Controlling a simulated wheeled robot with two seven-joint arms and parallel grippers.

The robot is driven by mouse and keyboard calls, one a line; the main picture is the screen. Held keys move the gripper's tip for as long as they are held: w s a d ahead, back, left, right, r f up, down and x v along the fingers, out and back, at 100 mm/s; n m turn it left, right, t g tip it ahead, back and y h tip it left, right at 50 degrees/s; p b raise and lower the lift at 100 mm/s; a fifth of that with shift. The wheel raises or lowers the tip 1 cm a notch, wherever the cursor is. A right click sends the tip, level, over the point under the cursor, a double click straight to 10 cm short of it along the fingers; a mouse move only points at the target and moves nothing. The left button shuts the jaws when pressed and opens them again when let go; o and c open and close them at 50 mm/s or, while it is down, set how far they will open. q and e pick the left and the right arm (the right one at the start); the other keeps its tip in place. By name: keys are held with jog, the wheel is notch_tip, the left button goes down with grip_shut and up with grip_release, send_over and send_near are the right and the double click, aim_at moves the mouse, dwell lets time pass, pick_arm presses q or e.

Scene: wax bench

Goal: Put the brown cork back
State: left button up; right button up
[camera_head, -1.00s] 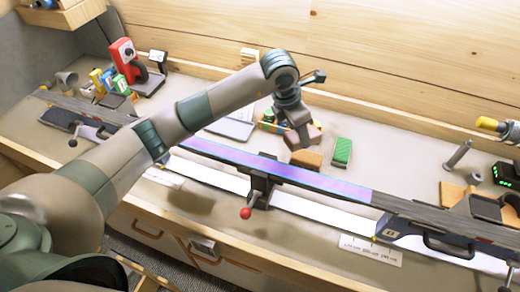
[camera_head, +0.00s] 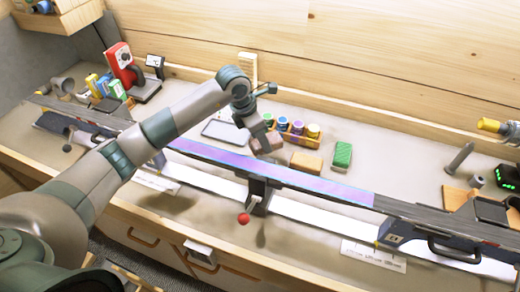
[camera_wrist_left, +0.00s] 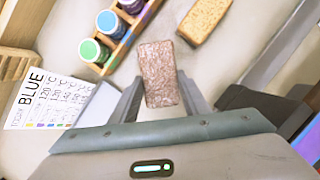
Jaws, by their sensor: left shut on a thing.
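The brown cork (camera_wrist_left: 160,75), a speckled reddish-brown block, is between the fingers of my left gripper (camera_wrist_left: 160,98) in the left wrist view. The gripper is shut on it, and the cork sticks out past the fingertips. In the head view my left gripper (camera_head: 256,132) holds the brown cork (camera_head: 268,144) above the bench, behind the ski, left of a lighter tan block. That tan cork-like block (camera_head: 306,163) lies on the bench; it also shows in the left wrist view (camera_wrist_left: 205,18). My right gripper is not in view.
A wooden rack with several jars (camera_head: 298,136) stands behind the held cork. A green block (camera_head: 342,155) is right of the tan block. The long purple-topped ski (camera_head: 300,180) crosses the bench in front. A BLUE card (camera_wrist_left: 48,100) lies left.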

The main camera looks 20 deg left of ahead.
aim_at(260, 147)
pick_arm(q)
jog(key=shift+w+a+f, duration=0.1)
jog(key=shift+a+f, duration=0.05)
jog(key=shift+a, duration=0.15)
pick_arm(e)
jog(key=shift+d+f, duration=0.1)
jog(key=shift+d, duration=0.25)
pick_arm(q)
jog(key=shift+f, duration=0.3)
jog(key=shift+f+b, duration=0.8)
jog(key=shift+f, duration=0.9)
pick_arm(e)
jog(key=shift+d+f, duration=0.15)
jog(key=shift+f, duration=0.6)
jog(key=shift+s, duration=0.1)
